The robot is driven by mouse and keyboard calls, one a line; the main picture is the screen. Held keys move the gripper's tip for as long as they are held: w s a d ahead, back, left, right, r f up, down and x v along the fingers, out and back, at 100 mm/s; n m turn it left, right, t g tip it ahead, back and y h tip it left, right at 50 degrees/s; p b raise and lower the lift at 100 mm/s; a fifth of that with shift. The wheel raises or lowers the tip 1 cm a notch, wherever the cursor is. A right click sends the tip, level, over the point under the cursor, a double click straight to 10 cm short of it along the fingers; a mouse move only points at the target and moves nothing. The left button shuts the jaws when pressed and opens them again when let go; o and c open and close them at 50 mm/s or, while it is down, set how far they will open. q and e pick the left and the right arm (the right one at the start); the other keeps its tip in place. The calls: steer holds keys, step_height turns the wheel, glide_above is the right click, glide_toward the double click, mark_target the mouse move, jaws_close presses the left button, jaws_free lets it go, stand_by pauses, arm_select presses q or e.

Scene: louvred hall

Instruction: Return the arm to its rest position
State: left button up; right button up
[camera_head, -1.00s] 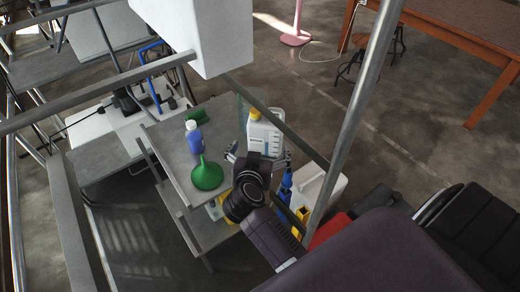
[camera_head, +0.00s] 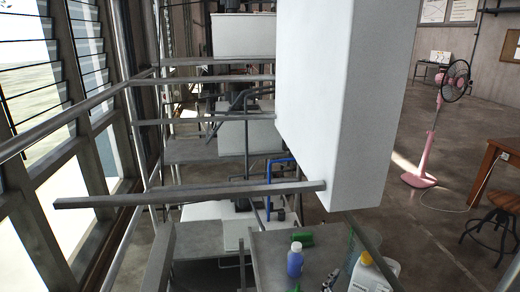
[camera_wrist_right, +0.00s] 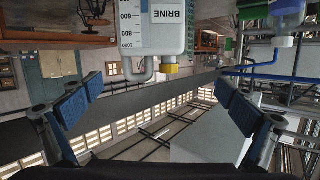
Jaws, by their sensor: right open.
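My right gripper (camera_wrist_right: 157,102) shows in the right wrist view with its two blue-padded fingers spread wide and nothing between the pads. A white jug marked BRINE (camera_wrist_right: 152,25) appears upside down at the top of that view, beyond the fingers and apart from them. Its yellow cap (camera_wrist_right: 170,68) points down in the picture. In the head view a white jug with a yellow cap (camera_head: 374,275) is cut off by the bottom edge. No arm of mine shows clearly in the head view, and my left gripper is not seen.
A large white box (camera_head: 322,110) and a metal bar (camera_head: 190,194) hang above. A pink fan (camera_head: 430,135) and a stool (camera_head: 492,222) stand right, with open floor between.

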steer(key=w+a+r+n+t+y, duration=0.1)
steer(key=a+r+n+t+y, duration=0.35)
steer(key=r, duration=0.75)
steer(key=s+a+r+n+t+y, duration=0.25)
steer(key=a+n+t+y, duration=0.2)
steer(key=a+y, duration=0.5)
steer(key=s+a+f+n+g+y, duration=0.4)
steer(key=s+a+f+n+g, duration=0.2)
steer(key=a+f+g, duration=0.3)
steer(key=s+d+f+g+h, duration=0.35)
steer(key=s+f, duration=0.45)
steer(key=f, duration=0.4)
steer(key=s+d+f+m+g+h, duration=0.5)
steer(key=s+d+f, duration=0.2)
steer(key=s+d, duration=0.4)
step_height(320, 180, down, 28)
steer(key=s+g+b, duration=0.2)
steer(key=s+d+f+b, duration=0.1)
steer(key=s+d+f, duration=0.1)
steer(key=s+f, duration=1.4)
steer(key=shift+s+d+f+n+g, duration=0.2)
steer(key=shift+f+n+g, duration=0.1)
steer(key=shift+f+g, duration=0.05)
